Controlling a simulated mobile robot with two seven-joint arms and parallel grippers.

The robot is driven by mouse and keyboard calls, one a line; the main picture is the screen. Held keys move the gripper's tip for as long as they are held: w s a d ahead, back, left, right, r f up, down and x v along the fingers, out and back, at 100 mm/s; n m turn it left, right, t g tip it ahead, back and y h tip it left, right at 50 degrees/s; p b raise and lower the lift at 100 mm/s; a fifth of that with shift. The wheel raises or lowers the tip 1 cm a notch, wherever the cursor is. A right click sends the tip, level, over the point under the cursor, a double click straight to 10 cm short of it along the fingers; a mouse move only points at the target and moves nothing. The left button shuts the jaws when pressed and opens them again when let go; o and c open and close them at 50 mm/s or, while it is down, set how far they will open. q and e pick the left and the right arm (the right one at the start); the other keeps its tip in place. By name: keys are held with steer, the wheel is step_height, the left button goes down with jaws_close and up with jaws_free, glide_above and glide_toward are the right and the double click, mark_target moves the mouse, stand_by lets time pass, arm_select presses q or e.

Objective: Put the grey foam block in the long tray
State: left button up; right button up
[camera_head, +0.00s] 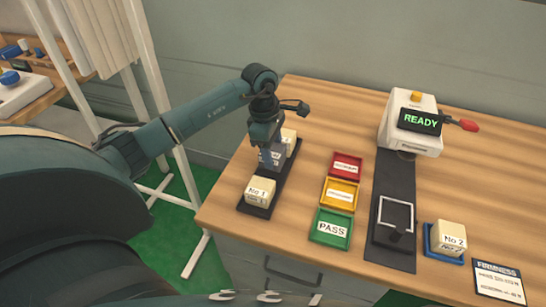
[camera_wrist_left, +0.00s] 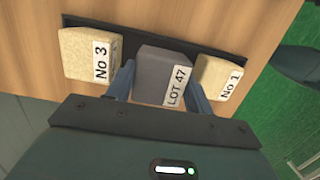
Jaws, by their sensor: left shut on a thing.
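The grey foam block (camera_wrist_left: 163,72), labelled LOT 47, is between the fingers of my left gripper (camera_wrist_left: 165,85), which is shut on it. In the head view the left gripper (camera_head: 270,158) points down over the middle of the long black tray (camera_head: 254,210) and largely hides the grey block (camera_head: 265,157). The long tray (camera_wrist_left: 128,44) also shows in the left wrist view. The block sits between the cream blocks No 3 (camera_wrist_left: 87,54) and No 1 (camera_wrist_left: 218,77). I cannot tell whether it touches the tray floor. My right gripper is not in view.
Red (camera_head: 345,166), yellow (camera_head: 340,194) and green PASS (camera_head: 331,229) trays stand to the right. Beyond are a dark strip with a black fixture (camera_head: 394,222), a device reading READY (camera_head: 420,119), and block No 2 (camera_head: 449,236) on a blue tray. The table's left edge is close to the long tray.

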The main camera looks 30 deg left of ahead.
arm_select(q)
step_height(320, 180, down, 3)
steer(key=shift+r, duration=0.2)
steer(key=shift+f, duration=0.15)
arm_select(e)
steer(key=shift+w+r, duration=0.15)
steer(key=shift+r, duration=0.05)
arm_select(q)
steer(key=shift+f, duration=0.15)
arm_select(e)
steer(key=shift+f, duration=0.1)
arm_select(q)
steer(key=o, duration=1)
steer(key=shift+c, duration=0.2)
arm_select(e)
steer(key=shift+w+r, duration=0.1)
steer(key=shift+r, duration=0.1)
arm_select(q)
steer(key=shift+r, duration=0.3)
steer(key=r, duration=0.4)
steer(key=a+r, duration=0.1)
steer(key=r, duration=0.2)
steer(key=r+b, duration=0.1)
steer(key=r, duration=0.3)
steer(key=shift+s+a+r, duration=0.25)
steer(key=shift+a+r, duration=0.05)
steer(key=shift+a, duration=0.05)
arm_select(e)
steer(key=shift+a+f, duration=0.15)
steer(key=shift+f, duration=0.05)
